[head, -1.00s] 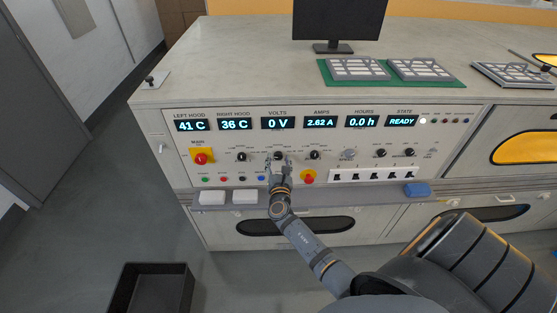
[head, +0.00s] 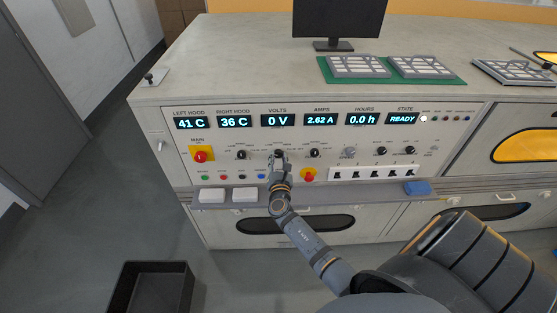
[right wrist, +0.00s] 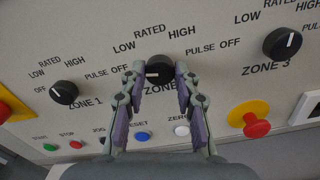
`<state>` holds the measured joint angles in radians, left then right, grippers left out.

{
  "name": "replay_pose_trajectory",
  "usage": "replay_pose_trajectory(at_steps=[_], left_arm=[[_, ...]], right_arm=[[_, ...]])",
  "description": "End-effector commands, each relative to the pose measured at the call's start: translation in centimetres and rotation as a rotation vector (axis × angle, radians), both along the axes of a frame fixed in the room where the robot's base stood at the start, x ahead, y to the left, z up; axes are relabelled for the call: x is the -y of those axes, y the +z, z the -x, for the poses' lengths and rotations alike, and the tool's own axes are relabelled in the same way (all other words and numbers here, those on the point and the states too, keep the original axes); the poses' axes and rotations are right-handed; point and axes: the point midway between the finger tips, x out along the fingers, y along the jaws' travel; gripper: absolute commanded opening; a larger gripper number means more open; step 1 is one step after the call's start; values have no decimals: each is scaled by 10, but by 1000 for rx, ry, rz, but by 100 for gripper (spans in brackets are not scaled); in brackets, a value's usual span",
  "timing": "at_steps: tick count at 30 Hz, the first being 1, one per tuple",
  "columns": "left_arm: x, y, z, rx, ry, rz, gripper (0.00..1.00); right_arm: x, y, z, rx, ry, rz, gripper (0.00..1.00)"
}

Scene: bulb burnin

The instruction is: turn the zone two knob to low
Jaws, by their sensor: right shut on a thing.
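The zone two knob (right wrist: 158,67) is a round black knob with a white pointer line, in the middle of the right wrist view. My right gripper (right wrist: 160,72) is shut on this knob, one finger on each side. In the head view my right gripper (head: 279,160) reaches the panel below the VOLTS display and largely hides the knob. My left gripper is not in view.
The zone one knob (right wrist: 64,92) is on the left and the zone three knob (right wrist: 282,43) on the right. A red emergency button (right wrist: 256,126) and a white button (right wrist: 182,131) sit below. A ledge (head: 320,196) runs under the panel.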

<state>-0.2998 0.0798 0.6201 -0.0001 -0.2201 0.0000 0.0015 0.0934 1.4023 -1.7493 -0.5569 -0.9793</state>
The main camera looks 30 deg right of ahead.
Motion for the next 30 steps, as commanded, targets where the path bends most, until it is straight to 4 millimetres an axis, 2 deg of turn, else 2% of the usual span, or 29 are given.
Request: replay_pose_trajectory(at_steps=[18,30], left_arm=[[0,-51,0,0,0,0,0],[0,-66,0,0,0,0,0]], right_arm=[[0,-5,0,234,0,-382,0],[0,-3,0,325,-1,-533,0]])
